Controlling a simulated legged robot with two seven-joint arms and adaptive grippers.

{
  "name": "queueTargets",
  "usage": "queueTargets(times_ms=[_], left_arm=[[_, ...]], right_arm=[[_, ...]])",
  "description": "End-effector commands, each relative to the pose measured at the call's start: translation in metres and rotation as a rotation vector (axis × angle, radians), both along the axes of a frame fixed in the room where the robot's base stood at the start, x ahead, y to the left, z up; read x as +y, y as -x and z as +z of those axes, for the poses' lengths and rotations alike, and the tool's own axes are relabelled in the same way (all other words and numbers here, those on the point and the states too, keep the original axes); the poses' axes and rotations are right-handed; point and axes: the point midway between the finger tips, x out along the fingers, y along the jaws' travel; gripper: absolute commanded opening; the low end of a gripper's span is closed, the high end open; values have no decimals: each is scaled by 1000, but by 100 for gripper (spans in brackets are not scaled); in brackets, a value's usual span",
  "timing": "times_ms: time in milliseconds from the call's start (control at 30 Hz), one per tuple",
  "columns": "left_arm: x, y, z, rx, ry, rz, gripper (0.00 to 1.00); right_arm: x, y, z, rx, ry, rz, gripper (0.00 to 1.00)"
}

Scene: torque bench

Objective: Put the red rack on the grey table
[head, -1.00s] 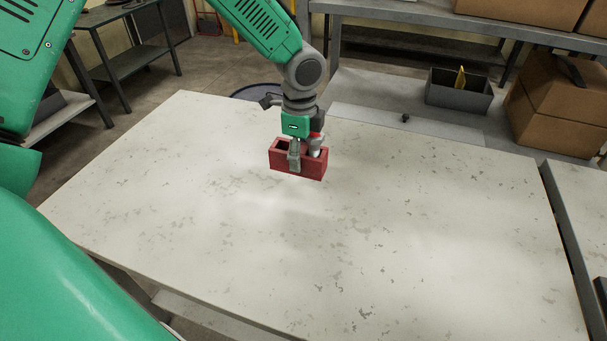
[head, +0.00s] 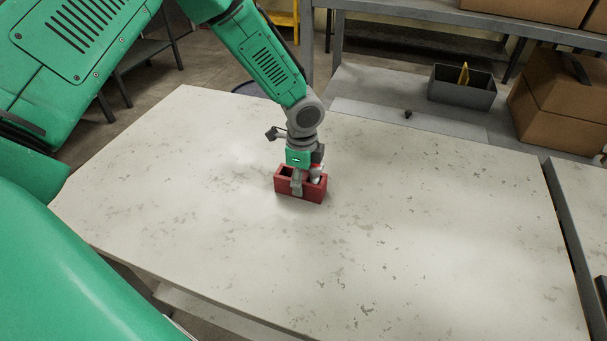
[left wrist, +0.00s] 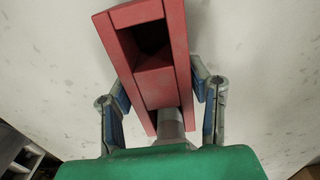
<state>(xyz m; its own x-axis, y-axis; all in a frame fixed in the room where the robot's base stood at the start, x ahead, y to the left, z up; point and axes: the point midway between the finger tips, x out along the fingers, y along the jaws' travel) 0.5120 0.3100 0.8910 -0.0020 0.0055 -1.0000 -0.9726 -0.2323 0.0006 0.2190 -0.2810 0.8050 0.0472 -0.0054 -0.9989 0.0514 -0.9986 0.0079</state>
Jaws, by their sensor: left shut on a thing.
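The red rack (head: 312,190) is a small box with open compartments, over the middle of the pale grey, speckled table (head: 420,230). A light grey, rounded object (head: 318,172) stands at the rack's right end. My left gripper (head: 297,184) points down and is shut on the rack, one finger on its near wall. In the left wrist view, the rack (left wrist: 152,78) lies between the two fingers, with a dark empty compartment and a grey cylinder (left wrist: 171,124) at its lower end. I cannot tell whether the rack's bottom touches the table. My right gripper is out of view.
The table top around the rack is clear. Behind it, a grey bench (head: 375,85) holds a dark bin (head: 462,92) with a yellow item, a small dark piece (head: 408,114) and cardboard boxes (head: 555,100). Another table (head: 585,205) adjoins at the right.

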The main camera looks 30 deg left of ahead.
Motion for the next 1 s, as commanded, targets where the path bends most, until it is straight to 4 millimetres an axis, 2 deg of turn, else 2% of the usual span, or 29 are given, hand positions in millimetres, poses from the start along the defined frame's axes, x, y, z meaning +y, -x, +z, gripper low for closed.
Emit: queueTargets(times_ms=[67, 100, 133, 433, 567, 1000], left_arm=[[0, -1, 2, -3, 0, 0, 0], [0, 1, 0, 1, -1, 0, 58], [0, 1, 0, 1, -1, 0, 65], [-1, 0, 1, 1, -2, 0, 65], [0, -1, 10, -1, 0, 1, 65], [-1, -1, 96, 0, 0, 0, 65]], right_arm=[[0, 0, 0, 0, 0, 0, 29], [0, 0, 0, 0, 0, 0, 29], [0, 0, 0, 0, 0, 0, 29], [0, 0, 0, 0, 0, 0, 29], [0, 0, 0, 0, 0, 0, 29], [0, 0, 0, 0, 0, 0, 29]])
